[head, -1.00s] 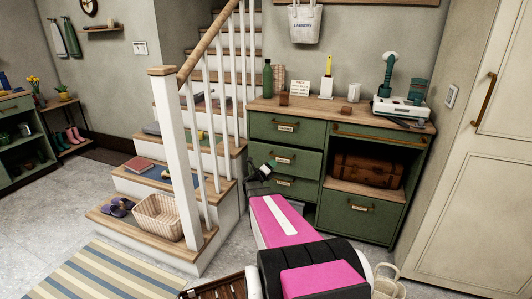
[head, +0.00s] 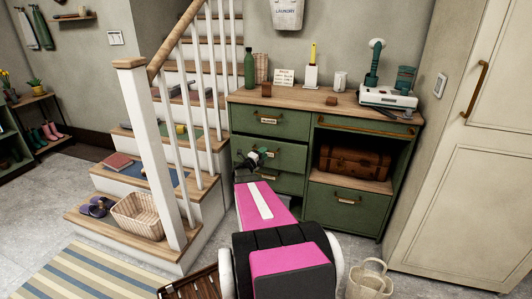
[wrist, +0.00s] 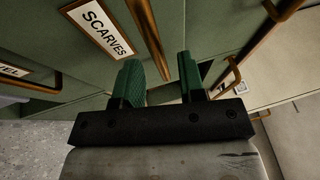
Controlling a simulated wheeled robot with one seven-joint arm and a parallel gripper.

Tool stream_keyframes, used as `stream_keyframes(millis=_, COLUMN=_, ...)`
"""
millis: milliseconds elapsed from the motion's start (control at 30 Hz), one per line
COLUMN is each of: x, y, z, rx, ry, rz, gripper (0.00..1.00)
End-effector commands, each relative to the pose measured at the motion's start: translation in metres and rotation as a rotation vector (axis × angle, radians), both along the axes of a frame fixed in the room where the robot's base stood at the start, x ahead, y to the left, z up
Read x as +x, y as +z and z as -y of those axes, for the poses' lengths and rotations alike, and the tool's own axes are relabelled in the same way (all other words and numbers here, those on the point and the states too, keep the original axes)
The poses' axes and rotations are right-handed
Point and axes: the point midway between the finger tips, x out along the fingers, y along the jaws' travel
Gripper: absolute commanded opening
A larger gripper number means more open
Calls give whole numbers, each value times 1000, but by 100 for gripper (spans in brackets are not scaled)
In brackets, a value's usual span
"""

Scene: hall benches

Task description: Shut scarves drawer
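The scarves drawer (wrist: 165,15) has a green front and fills the top of the wrist view. Its white SCARVES label (wrist: 100,27) and brass bar handle (wrist: 148,38) are close ahead of my fingers. My gripper (wrist: 160,75) is open, with two green fingers apart and nothing between them. In the head view my gripper (head: 252,157) is in front of the left drawer column of the green cabinet (head: 335,150), about at the middle drawer, and partly hides it. Labels are too small to read there. I cannot tell how far the scarves drawer stands out.
Another labelled drawer shows at the wrist view's left edge (wrist: 15,70). A brown suitcase (head: 352,163) lies in the cabinet's open shelf. Stairs with a white newel post (head: 150,155) and a wicker basket (head: 142,213) are at left. A cream basket (head: 368,280) stands on the floor at front right.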

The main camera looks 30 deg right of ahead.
Motion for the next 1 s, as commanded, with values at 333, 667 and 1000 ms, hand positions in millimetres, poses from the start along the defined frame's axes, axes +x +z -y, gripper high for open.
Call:
stream_keyframes(millis=333, x=8, y=5, z=23, rx=0, ry=1, rz=1, gripper=37)
stream_keyframes(millis=667, x=8, y=5, z=23, rx=0, ry=1, rz=1, gripper=4)
stream_keyframes(millis=1000, x=21, y=4, z=37, rx=0, ry=1, rz=1, gripper=0)
